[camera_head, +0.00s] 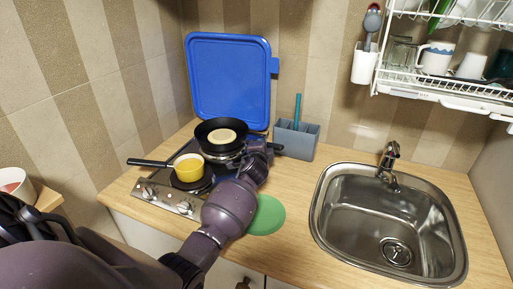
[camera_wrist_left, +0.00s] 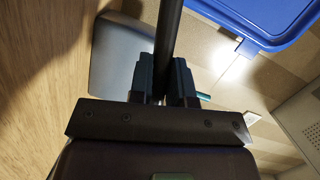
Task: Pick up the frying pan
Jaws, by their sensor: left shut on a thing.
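The black frying pan (camera_head: 203,132) is at the back of the hob, with a round pale pancake (camera_head: 222,136) in it. Its dark handle points right. My left gripper (camera_head: 262,148) is at that handle. In the left wrist view, my left gripper (camera_wrist_left: 166,85) is shut on the dark handle (camera_wrist_left: 168,30), which runs up between the two fingers. The pan's bowl is not seen in the wrist view. I cannot tell whether the pan touches the burner. My right gripper is not in view.
A yellow saucepan (camera_head: 188,172) stands at the hob's front, handle to the left. The blue lid (camera_head: 228,80) stands open behind. A grey utensil holder (camera_head: 297,142) is close right of my gripper. A green disc (camera_head: 267,215) lies on the counter, left of the sink (camera_head: 390,215).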

